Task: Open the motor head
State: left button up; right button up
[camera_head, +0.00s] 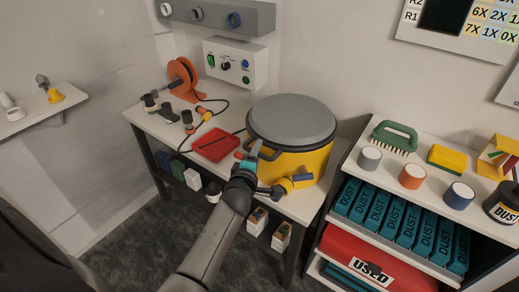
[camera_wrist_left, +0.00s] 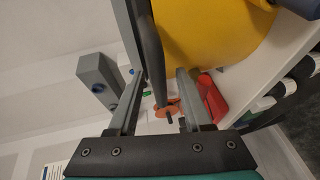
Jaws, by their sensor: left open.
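The motor head (camera_head: 291,117) is a round grey lid with a dark rim. It sits level on top of a yellow drum (camera_head: 312,165) on the bench. My left gripper (camera_head: 254,150) is at the near left side of the lid's rim, with its jaws open. In the left wrist view, the open fingers (camera_wrist_left: 160,72) stand either side of a dark grey edge (camera_wrist_left: 150,50) beside the yellow drum (camera_wrist_left: 205,30). I cannot tell whether they touch it. My right gripper is not in view.
A red tray (camera_head: 216,145) lies left of the drum on the bench, near an orange reel (camera_head: 184,76) and several small fittings. A control box (camera_head: 235,64) is on the wall behind. A shelf unit (camera_head: 345,172) with dust bags stands to the right.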

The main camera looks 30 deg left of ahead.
pick_arm(q)
grip_shut()
dwell(0.4)
jog(key=shift+r, duration=0.1)
dwell(1.0)
